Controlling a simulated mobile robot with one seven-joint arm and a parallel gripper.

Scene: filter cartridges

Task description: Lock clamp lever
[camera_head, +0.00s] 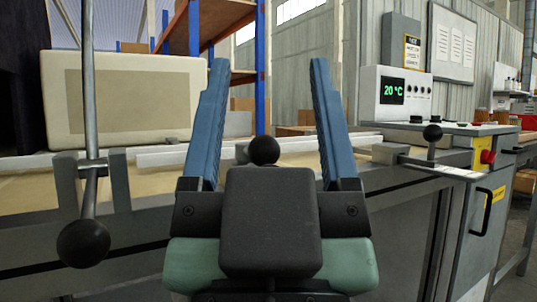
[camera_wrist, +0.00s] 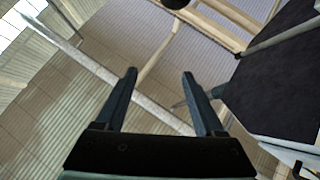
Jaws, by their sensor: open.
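My gripper (camera_head: 269,64) is open and empty, its two blue fingers pointing up and away in the head view. The wrist view also shows the fingers (camera_wrist: 159,72) apart, with nothing between their tips. A black ball knob (camera_head: 264,150) shows just above my gripper's body, between the fingers in the picture; what it sits on is mostly hidden. At the left, a grey lever rod (camera_head: 89,90) stands upright in a bracket (camera_head: 65,180), with a black ball (camera_head: 84,244) at its lower end. At the right, another black knob (camera_head: 432,132) stands by a flat metal arm (camera_head: 440,168).
A grey bench edge (camera_head: 140,220) runs across the front. A beige housing (camera_head: 125,100) stands at the back left. A control box (camera_head: 405,93) reading 20 °C and a red button (camera_head: 487,157) are at the right. A dark panel (camera_wrist: 275,75) fills the wrist view's right side.

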